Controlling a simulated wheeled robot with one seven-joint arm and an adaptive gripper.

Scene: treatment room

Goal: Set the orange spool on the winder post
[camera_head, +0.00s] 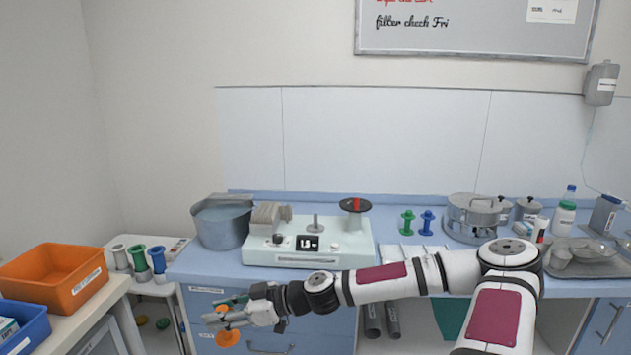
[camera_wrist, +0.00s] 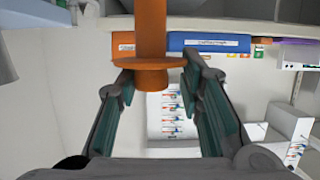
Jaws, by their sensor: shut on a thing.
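The orange spool (camera_head: 228,339) is in my gripper (camera_head: 226,313), in front of the counter's drawers and below the counter top. In the wrist view the orange spool (camera_wrist: 151,30) shows its shaft and a flange between the fingertips of my gripper (camera_wrist: 155,76). The fingers are shut on it; the exact contact is partly hidden. The winder is a pale box (camera_head: 345,248) on the counter, up and right of my gripper. A short grey post (camera_head: 316,222) stands upright and bare on its top. A dark disc with a red part (camera_head: 355,205) is at its right.
A steel pot (camera_head: 224,223) stands left of the winder. Green (camera_head: 407,222) and blue (camera_head: 427,223) spools stand to its right, beside a lidded pot (camera_head: 474,215). More spools (camera_head: 139,258) stand on a side stand near an orange bin (camera_head: 55,275).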

